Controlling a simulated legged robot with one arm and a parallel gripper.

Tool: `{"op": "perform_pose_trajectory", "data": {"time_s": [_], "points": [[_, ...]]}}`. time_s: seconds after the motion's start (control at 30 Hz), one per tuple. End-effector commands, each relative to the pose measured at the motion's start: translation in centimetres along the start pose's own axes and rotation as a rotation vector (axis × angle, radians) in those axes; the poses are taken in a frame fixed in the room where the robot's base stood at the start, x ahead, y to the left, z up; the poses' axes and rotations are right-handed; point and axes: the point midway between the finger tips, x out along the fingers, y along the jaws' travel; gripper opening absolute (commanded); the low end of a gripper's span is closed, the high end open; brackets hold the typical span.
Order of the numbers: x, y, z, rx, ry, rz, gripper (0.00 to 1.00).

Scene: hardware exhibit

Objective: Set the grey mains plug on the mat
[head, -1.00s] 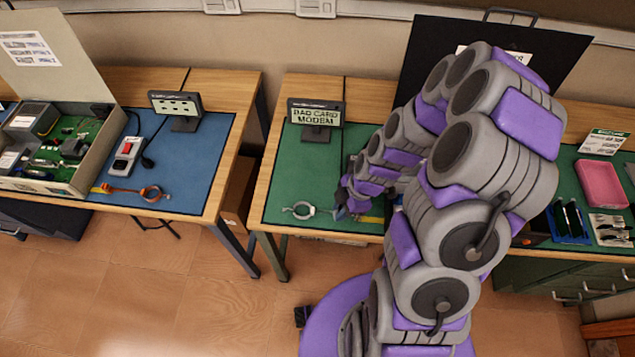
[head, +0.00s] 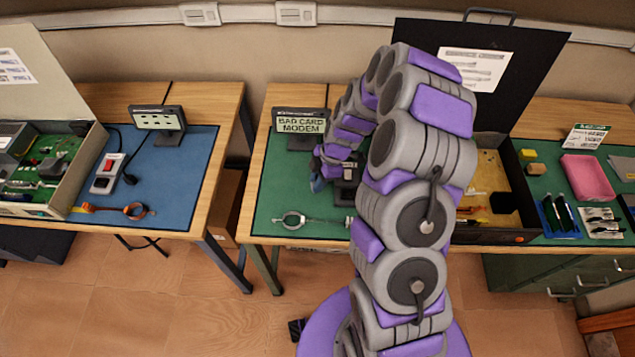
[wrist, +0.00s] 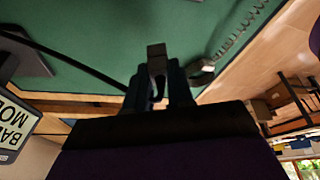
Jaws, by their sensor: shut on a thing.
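My gripper (wrist: 157,92) is shut on a small dark grey block, which I take to be the grey mains plug (wrist: 156,58). The plug sits between the two fingers and sticks out past their tips. In the head view my gripper (head: 318,180) is over the green mat (head: 268,195), below the sign, and the plug cannot be made out there. The green mat (wrist: 110,40) fills the upper part of the wrist view. I cannot tell whether the plug touches it.
A "BAD CARD MODEM" sign (head: 300,126) stands at the mat's back. A wrist strap (head: 293,220) with a coiled cord lies near the front edge. An open black case (head: 490,195) is to the right. A blue mat (head: 185,185) is on the left table.

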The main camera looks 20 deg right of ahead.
Motion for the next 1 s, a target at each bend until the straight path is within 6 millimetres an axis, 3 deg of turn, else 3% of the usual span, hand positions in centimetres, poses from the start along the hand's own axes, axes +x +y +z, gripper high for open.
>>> {"op": "perform_pose_trajectory", "data": {"time_s": [0.3, 0.53, 0.87, 0.9, 1.0], "points": [[-0.1, 1.9, 0.6, -0.002, 0.002, 0.004, 0.00], [3.2, 1.6, 1.8, 0.000, 0.003, -0.001, 0.00], [3.4, 1.7, 1.7, -0.001, 0.001, 0.002, 0.00], [3.5, 1.7, 1.8, -0.001, 0.002, 0.002, 0.23], [3.4, 1.7, 1.8, -0.001, 0.002, 0.002, 0.33]]}}
